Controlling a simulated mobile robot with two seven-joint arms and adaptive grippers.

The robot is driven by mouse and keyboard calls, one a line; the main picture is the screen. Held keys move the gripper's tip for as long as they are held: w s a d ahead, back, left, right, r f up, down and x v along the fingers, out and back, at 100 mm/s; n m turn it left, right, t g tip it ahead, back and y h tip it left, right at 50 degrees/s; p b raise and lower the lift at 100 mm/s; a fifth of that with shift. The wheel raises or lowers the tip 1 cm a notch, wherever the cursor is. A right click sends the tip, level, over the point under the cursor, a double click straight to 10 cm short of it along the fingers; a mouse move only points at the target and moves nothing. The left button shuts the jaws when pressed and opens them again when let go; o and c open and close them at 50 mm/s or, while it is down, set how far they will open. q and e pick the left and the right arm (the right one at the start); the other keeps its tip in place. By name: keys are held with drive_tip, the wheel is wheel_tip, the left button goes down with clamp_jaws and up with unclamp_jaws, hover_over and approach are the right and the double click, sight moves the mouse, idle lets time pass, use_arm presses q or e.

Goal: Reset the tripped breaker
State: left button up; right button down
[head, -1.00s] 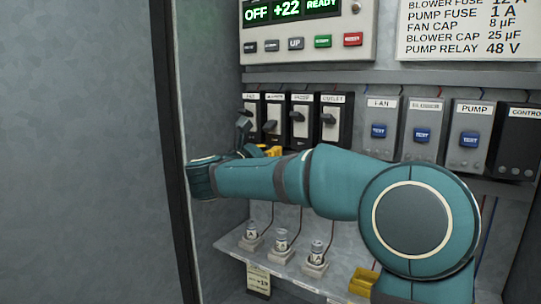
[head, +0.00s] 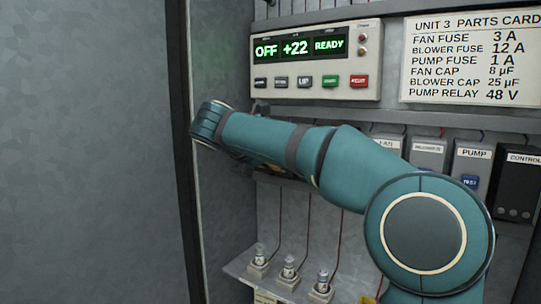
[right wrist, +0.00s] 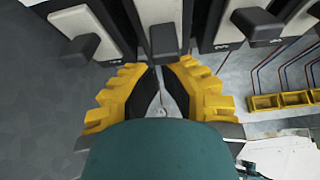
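The breakers are a row of black-and-white units with dark levers. In the right wrist view I see a left lever (right wrist: 80,48), a middle lever (right wrist: 163,42) and a right lever (right wrist: 258,25). My right gripper (right wrist: 160,72) has yellow fingers whose tips come together just below the middle lever; nothing shows held between them. I cannot tell whether they touch the lever. In the head view my teal right arm covers the breakers and most of the gripper. Which breaker is tripped does not show. My left gripper is out of view.
The control panel (head: 312,82) reads OFF, +22, READY. A parts card (head: 472,60) hangs to its right. FAN, blower, PUMP (head: 473,168) and CONTROL modules stand right of my arm. Several small fuses (head: 289,268) stand on a lower shelf. A cabinet wall edge is at left.

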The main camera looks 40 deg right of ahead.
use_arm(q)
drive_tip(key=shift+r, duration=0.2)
use_arm(e)
drive_tip(key=shift+r, duration=0.1)
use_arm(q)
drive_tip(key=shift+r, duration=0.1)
use_arm(e)
drive_tip(key=shift+r, duration=0.1)
use_arm(q)
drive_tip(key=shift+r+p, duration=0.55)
drive_tip(key=shift+p, duration=0.05)
use_arm(e)
drive_tip(key=shift+r, duration=0.85)
